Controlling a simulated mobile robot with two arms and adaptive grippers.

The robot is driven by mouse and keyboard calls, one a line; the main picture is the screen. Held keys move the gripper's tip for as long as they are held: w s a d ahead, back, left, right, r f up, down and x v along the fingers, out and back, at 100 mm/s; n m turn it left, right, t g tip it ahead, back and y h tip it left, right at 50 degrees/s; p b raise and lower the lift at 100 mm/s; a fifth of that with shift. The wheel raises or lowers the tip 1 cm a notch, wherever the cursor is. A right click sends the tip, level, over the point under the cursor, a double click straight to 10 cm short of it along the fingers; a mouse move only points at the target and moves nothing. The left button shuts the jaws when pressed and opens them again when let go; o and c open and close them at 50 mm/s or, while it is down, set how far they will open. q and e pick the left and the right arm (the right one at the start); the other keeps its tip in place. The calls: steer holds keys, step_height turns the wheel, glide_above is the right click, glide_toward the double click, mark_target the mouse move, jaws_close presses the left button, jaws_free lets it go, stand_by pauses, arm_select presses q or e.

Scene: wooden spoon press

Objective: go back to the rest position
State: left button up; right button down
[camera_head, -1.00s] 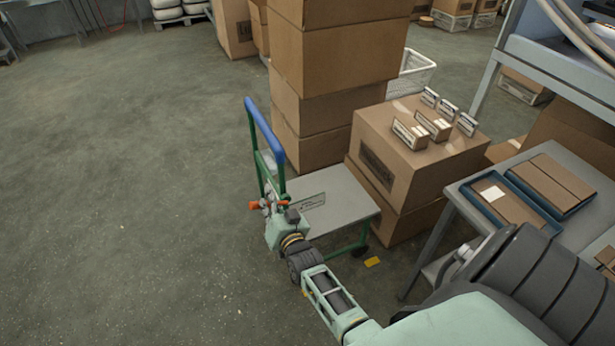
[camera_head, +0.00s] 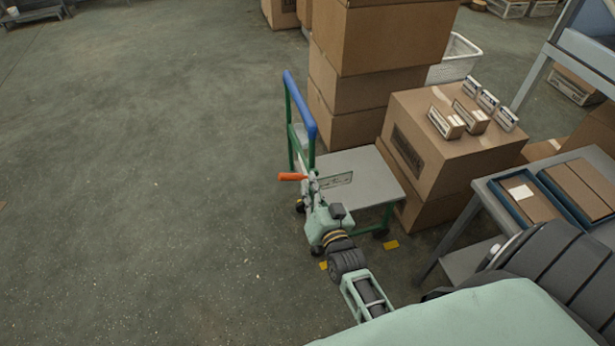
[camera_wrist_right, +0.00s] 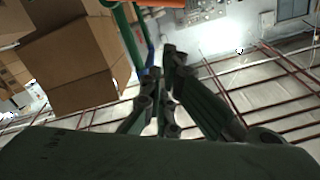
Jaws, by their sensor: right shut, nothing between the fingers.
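My right gripper (camera_head: 311,184) shows in the head view, on my arm that comes in from the lower right. It is shut and empty, in front of the cart's left side. An orange handle-like part (camera_head: 291,177) shows just left of the fingertips; I cannot tell whether they touch. In the right wrist view the dark fingers (camera_wrist_right: 163,62) are close together, and an orange part (camera_wrist_right: 160,3) shows at the top edge. My left gripper is not in view.
A cart with a blue handle (camera_head: 300,103) and grey deck (camera_head: 372,177) stands beyond my gripper. Stacked cartons (camera_head: 365,95) and a carton with small boxes (camera_head: 440,150) stand behind and right. A grey table (camera_head: 487,207) with blue trays is at right. The left floor is open.

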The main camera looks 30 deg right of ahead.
steer(key=shift+s, duration=0.55)
